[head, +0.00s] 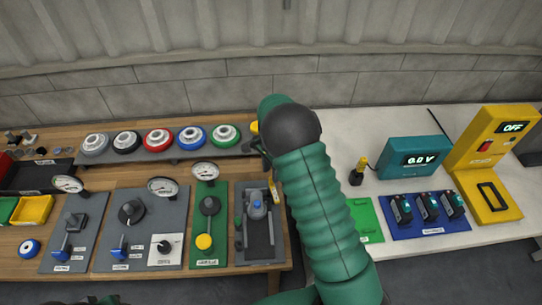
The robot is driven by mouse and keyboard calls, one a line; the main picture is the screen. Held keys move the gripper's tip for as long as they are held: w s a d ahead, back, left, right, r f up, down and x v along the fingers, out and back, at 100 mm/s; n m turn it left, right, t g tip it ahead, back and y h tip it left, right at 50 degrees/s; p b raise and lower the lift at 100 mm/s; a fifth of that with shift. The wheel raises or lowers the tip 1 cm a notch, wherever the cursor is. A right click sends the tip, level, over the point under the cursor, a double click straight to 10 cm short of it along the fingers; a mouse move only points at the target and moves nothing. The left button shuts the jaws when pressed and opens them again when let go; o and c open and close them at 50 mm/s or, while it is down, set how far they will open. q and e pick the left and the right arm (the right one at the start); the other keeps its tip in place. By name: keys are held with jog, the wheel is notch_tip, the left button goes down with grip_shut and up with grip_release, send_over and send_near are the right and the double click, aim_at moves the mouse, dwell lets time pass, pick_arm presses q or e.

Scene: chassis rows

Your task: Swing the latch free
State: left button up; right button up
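A dark grey panel (266,252) at the right end of the wooden bench carries a blue-grey part (257,210) with upright dark pieces beside it. It looks like the latch, but its exact position is too small to tell. My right arm, green and ribbed, rises from the bottom and bends at a black joint. My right gripper (263,152) shows only as a small dark part left of that joint, above the panel's upper end. The arm hides most of it, so its fingers are unclear. Only a dark green sliver of my left side shows at the bottom edge.
Left of the panel stand a green panel (197,247) with a yellow knob, and grey panels with levers and gauges. A row of coloured round flanges (159,139) lies behind. On the white table are a teal meter (410,158) and a yellow box (493,137).

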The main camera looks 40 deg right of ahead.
notch_tip(320, 180, up, 12)
jog(key=shift+r+b, duration=0.2)
jog(key=shift+b, duration=0.2)
